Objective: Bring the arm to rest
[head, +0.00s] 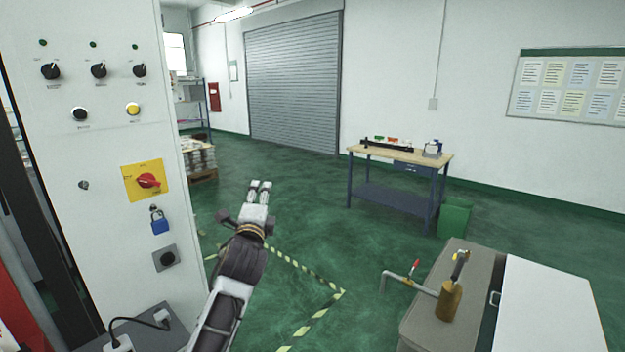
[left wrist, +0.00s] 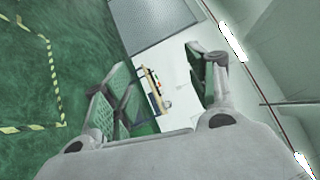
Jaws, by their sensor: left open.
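My left gripper (head: 259,190) is raised above the green floor in the middle of the head view, to the right of the grey control cabinet (head: 100,215). Its fingers point up and away. In the left wrist view the left gripper (left wrist: 158,75) has its two fingers spread apart, with nothing between them but the distant wall and workbench. It touches nothing that I can see. My right gripper is not in view.
The cabinet carries knobs, a red rotary switch (head: 148,181) and a blue padlock (head: 159,221). A workbench (head: 386,190) and green bin (head: 455,217) stand farther back. A grey unit with a brass-coloured cylinder (head: 449,300) is at lower right. Open floor lies between.

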